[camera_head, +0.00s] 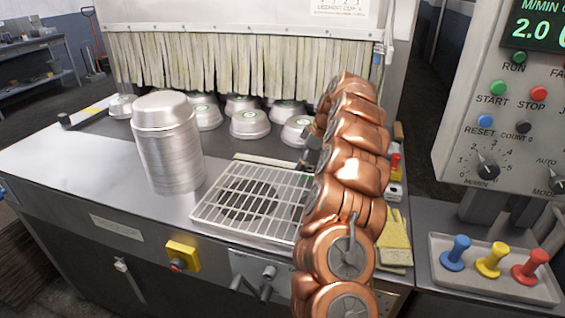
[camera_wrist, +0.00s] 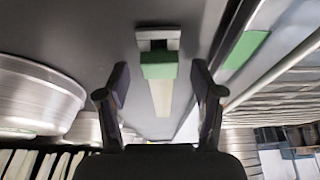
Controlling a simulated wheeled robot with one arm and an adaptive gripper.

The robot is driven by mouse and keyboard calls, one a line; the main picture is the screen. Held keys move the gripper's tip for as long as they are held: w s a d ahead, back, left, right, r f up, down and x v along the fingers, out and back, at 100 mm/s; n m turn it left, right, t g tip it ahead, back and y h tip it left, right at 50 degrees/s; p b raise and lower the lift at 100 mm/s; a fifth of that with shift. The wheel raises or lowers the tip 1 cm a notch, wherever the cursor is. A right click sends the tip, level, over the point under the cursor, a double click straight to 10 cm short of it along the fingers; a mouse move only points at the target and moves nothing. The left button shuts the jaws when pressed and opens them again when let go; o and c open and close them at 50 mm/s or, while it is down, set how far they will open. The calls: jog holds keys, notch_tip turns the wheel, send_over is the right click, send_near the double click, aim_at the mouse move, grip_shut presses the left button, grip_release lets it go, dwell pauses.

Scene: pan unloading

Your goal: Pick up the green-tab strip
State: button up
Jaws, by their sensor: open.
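The green-tab strip shows in the wrist view as a green block (camera_wrist: 158,68) with a pale narrow strip (camera_wrist: 162,98) running from it toward my gripper. A grey bracket or slot (camera_wrist: 158,40) sits at the tab's far end. My gripper (camera_wrist: 159,80) is open, with one dark finger on each side of the strip in the picture. No contact shows, and I cannot tell the depth gap. In the head view my gripper (camera_head: 312,146) is small and dark, mostly behind my copper arm. I cannot make out the strip there.
Several upturned metal pans (camera_head: 250,123) stand before a strip curtain (camera_head: 230,65); some show beside my gripper in the wrist view (camera_wrist: 38,95). A tall pan stack (camera_head: 167,145) and a wire rack (camera_head: 222,200) are nearer. Another green patch (camera_wrist: 246,48) lies right of the strip.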

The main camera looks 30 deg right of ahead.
jog(key=c, duration=1.3)
jog(key=shift+o, duration=0.2)
jog(key=shift+r, duration=0.1)
notch_tip(320, 180, up, 8)
jog(key=shift+r+b, duration=0.1)
jog(key=shift+b, duration=0.4)
notch_tip(320, 180, up, 20)
jog(key=p, duration=1.5)
